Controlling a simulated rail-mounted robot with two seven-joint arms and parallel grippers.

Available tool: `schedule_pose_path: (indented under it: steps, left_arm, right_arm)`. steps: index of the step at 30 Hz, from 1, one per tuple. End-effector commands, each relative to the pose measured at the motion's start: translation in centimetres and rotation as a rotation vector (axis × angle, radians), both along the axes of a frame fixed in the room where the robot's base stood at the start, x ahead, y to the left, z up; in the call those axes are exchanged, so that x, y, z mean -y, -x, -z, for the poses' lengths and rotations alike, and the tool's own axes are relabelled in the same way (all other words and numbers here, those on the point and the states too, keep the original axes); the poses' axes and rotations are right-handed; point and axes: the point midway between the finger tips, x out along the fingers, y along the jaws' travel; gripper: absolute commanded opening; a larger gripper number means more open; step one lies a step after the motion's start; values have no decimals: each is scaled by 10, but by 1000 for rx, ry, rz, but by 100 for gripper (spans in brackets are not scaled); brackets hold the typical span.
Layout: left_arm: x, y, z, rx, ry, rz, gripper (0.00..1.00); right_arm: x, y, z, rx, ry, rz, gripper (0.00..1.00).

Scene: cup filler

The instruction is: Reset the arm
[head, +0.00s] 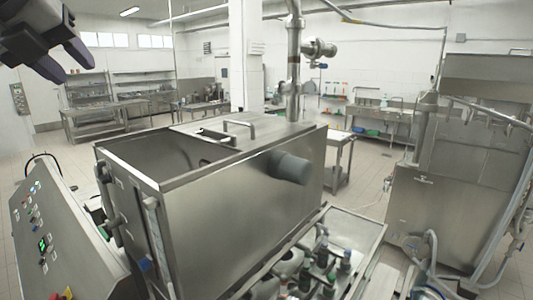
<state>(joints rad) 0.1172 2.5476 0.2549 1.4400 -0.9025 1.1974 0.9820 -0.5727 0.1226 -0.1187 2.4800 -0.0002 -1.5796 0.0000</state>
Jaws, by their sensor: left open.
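My left gripper (66,62) is at the upper left corner of the head view. It is dark grey with two fingers pointing down and right. The fingers are apart and nothing shows between them. It hangs in the air, well clear of the steel machine below. My right gripper and right arm are not in view.
A large steel tank (235,205) with a partly open top fills the middle. A control panel (42,235) with buttons stands at lower left. Pipes and valves (322,265) sit at lower right of the tank. Another steel machine (440,210) stands at right. Tables (95,125) line the back.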

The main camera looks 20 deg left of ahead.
Motion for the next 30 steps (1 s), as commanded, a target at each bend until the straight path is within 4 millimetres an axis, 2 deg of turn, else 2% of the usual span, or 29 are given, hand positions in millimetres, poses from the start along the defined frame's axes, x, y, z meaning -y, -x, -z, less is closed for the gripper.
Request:
schedule_pose_path:
  steps: [6,9,14,17,20,23,26,27,29,30]
  left_arm:
    - [39,-41,-38,355,-88,292,40]
    - [62,-53,-57,545,-130,406,40]
    - [91,-60,-79,842,-189,513,40]
    - [91,-59,-84,1028,-191,516,40]
    - [75,-54,-81,1210,-164,460,40]
    - [42,-49,-64,1369,-110,337,40]
    - [-5,-46,-23,1481,-28,141,40]
    - [-24,-45,0,1506,11,48,40]
    - [-50,-44,37,1520,61,-84,40]
    - [-64,-43,62,1520,94,-167,40]
  right_arm:
    - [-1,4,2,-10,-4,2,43]
    - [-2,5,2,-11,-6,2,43]
    - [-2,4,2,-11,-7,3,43]
    - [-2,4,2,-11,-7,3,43]
    - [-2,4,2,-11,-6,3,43]
    - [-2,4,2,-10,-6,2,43]
    - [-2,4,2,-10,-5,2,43]
    - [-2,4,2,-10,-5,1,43]
    - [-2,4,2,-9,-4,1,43]
    - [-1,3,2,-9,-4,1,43]
